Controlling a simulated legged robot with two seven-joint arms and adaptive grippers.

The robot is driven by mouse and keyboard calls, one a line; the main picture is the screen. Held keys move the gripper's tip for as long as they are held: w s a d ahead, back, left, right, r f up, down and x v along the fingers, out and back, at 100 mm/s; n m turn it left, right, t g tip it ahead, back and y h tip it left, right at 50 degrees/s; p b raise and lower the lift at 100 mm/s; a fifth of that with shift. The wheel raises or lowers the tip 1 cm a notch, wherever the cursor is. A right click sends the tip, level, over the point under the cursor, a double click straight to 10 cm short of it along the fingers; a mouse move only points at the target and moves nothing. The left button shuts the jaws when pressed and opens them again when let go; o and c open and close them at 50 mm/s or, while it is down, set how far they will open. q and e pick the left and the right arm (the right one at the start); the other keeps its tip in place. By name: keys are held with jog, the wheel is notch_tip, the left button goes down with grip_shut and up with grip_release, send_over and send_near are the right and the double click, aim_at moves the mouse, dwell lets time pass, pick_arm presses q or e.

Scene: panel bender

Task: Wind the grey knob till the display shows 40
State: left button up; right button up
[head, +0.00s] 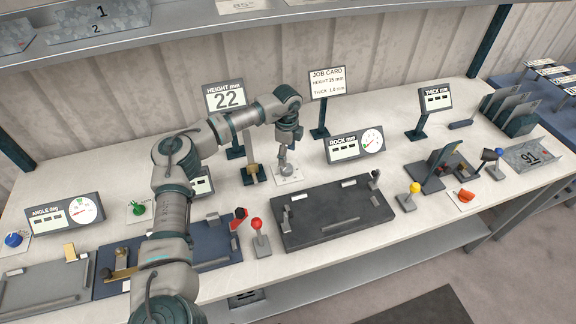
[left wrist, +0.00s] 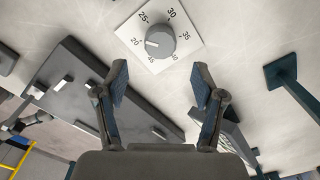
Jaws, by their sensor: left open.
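The grey knob (left wrist: 160,42) sits on a white dial plate (left wrist: 186,32) with numbers around it; its white mark points left, near the 20. In the head view the plate (head: 288,179) lies on the bench, with the knob partly hidden by my gripper. The height display (head: 226,99) reads 22. My left gripper (left wrist: 160,80) is open and empty, fingers spread wide. In the wrist view the knob lies beyond the fingertips, not between them. My left gripper (head: 286,154) hangs over the plate in the head view. My right gripper is not in view.
A job card (head: 327,83) stands behind, reading height 35 mm. A brass-coloured lever (head: 252,165) stands close left of the plate. The rock display (head: 355,146) is to the right, and a dark tray (head: 330,222) lies in front. Red-knobbed lever (head: 260,240) stands nearer the front edge.

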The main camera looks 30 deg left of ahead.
aim_at(287, 167)
pick_arm(q)
jog(key=f, duration=0.2)
jog(key=a+f, duration=0.1)
jog(key=f, duration=0.3)
jog(key=shift+a+f, duration=0.15)
jog(key=shift+a, duration=0.25)
jog(key=shift+d+f, duration=0.1)
jog(key=shift+f, duration=0.1)
jog(key=shift+d, duration=0.25)
jog(key=shift+d+r, duration=0.15)
jog(key=shift+d, duration=0.3)
jog(key=shift+c, duration=0.9)
jog(key=shift+a, duration=0.1)
jog(key=c, duration=0.8)
jog(key=shift+a, duration=0.15)
jog(key=shift+c, duration=0.8)
jog(key=shift+a, duration=0.1)
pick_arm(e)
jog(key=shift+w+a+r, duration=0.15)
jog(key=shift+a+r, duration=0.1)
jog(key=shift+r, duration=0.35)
